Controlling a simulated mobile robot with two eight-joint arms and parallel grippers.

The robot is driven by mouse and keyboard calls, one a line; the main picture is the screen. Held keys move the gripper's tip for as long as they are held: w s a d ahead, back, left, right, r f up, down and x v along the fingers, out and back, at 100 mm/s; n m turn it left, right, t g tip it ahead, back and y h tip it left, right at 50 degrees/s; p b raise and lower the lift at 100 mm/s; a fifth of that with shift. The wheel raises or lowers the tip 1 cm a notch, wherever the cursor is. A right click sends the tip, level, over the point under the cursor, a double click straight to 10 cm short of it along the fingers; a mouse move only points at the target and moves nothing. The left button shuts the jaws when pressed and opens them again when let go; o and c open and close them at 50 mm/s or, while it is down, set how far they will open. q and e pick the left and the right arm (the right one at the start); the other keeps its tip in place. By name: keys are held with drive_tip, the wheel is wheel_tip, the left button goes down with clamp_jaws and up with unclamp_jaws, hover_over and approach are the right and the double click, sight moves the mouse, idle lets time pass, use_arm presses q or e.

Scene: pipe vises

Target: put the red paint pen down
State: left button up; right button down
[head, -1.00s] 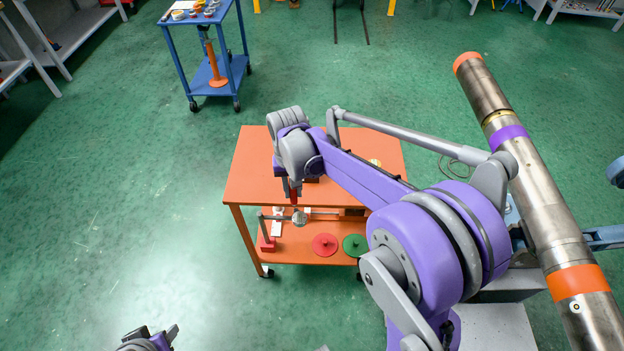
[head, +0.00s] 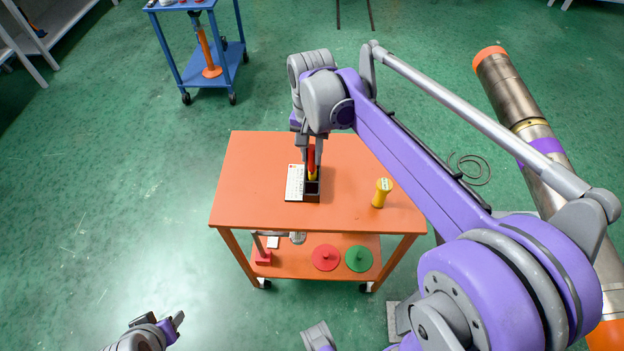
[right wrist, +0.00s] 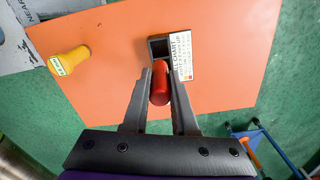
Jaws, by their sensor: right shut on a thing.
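My right gripper (head: 312,158) is shut on the red paint pen (head: 311,154), above the orange cart's top. The pen points down, over or at a dark open-topped holder (head: 312,190). A yellow part shows just below the red; I cannot tell whether it belongs to the pen. In the right wrist view the red pen (right wrist: 160,88) sits between the fingers, and the holder (right wrist: 158,47) shows a dark opening beyond it. Whether the pen's tip is inside the holder is unclear. My left gripper (head: 160,326) is low at the left, away from the cart, its jaws unclear.
A white printed card (head: 294,183) is beside the holder. A yellow knobbed tool (head: 382,192) stands to its right on the orange cart (head: 250,185). Red (head: 326,257) and green (head: 359,258) discs lie on the lower shelf. A blue cart (head: 205,70) stands behind.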

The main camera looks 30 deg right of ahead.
sight(311, 171)
drive_tip(key=f, duration=0.4)
drive_tip(key=shift+s+a+f, duration=0.15)
drive_tip(key=shift+s+f, duration=0.1)
drive_tip(key=shift+f, duration=0.05)
drive_tip(key=shift+f+b, duration=0.4)
drive_tip(key=shift+f, duration=1.75)
drive_tip(key=shift+f, duration=0.15)
drive_tip(key=c, duration=0.7)
unclamp_jaws()
